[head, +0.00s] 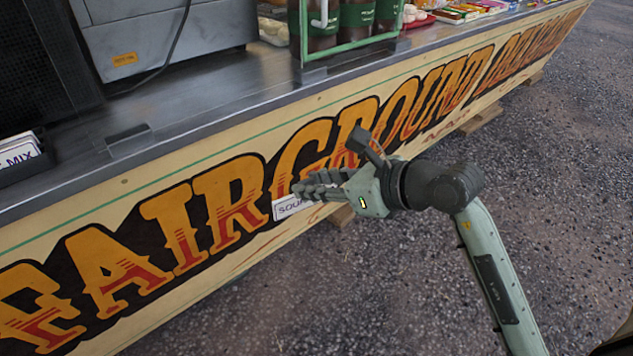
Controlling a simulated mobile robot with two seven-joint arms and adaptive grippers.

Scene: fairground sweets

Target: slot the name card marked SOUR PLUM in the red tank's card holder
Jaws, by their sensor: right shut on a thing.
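My right gripper (312,190) is in front of the stall's painted front board, below the counter edge. It is shut on a white name card (287,208), which sticks out past the fingertips on the left. The letters "SOU" show on the card; the rest is hidden by the fingers. I cannot make out a red tank or its card holder in this view. My left gripper is not in view.
The grey metal counter (215,95) runs along the top, with a card box (22,170) at left showing "MIX". A grey appliance (165,40), a green rack (350,46) of dark containers and sweets stand behind. Open gravel (560,130) lies right.

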